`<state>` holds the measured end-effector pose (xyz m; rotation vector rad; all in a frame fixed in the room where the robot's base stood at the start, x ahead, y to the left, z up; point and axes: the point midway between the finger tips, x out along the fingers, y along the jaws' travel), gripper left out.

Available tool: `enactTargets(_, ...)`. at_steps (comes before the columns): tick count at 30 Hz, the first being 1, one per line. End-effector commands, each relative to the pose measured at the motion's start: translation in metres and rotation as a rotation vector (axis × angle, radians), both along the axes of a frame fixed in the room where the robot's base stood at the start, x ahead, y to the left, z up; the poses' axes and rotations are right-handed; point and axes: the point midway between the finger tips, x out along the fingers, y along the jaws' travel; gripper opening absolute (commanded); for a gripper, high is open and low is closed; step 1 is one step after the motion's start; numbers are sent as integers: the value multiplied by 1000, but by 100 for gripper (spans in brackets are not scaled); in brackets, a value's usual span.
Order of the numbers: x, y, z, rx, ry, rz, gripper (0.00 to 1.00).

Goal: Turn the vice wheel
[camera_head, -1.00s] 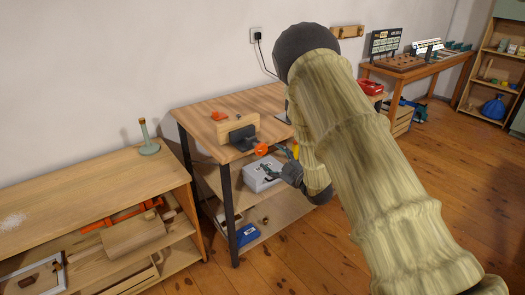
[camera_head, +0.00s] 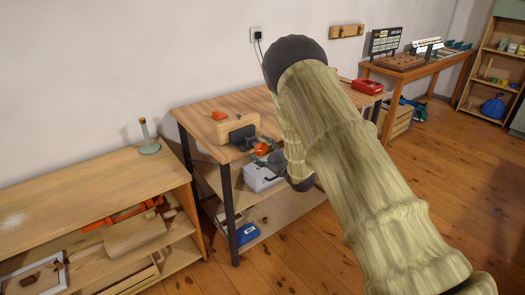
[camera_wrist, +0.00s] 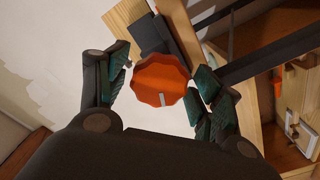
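The vice is fixed at the front edge of the wooden workbench, with a dark body (camera_head: 243,136) and a pale wooden jaw (camera_head: 228,127). Its orange scalloped wheel (camera_wrist: 161,80) has a small grey mark near its lower rim; in the head view the wheel (camera_head: 261,149) is partly covered by my gripper. In the wrist view my gripper (camera_wrist: 160,85) has its fingers on both sides of the wheel. The right finger lies very close to the rim; a narrow gap shows at the left finger. I cannot tell whether either touches. The fingers are spread.
A grey box (camera_head: 262,176) and a blue box (camera_head: 246,234) are on the workbench's lower shelves. A low wooden shelf unit (camera_head: 90,205) with a green stand (camera_head: 148,140) is at left. Open wooden floor (camera_head: 300,255) lies in front.

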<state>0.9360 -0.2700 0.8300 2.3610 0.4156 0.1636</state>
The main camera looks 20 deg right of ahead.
Motion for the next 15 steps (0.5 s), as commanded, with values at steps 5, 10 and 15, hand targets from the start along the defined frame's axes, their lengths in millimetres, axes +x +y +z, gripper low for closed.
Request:
enactTargets(5,0,0,0,0,0,0,27)
enactTargets(10,0,0,0,2,1,0,24)
enactTargets(15,0,0,0,28,10,0,24)
